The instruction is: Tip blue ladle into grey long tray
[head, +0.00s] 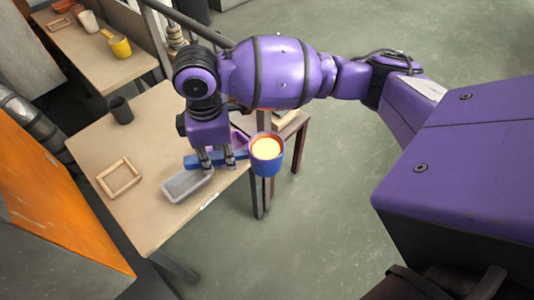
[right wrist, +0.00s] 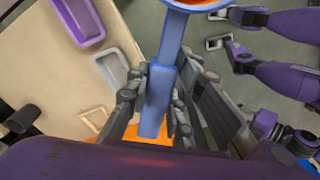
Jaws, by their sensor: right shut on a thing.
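My right gripper (head: 217,164) is shut on the handle of the blue ladle (head: 267,160); the handle (right wrist: 162,92) runs between its fingers in the right wrist view. The ladle's cup looks about upright and holds bright yellow-orange contents. It hangs out to the right of the table edge, apart from the grey tray. The grey long tray (head: 177,189) sits on the near table, left of and below the gripper; it also shows in the right wrist view (right wrist: 113,70). Its visible inside looks empty. My left gripper is not seen.
A purple tray (right wrist: 78,20) is partly hidden behind my gripper in the head view. A wooden frame (head: 120,178) and a dark cup (head: 120,110) stand on the near table (head: 150,145). A back table holds a yellow ladle (head: 119,46) and pale cups. Open floor lies right.

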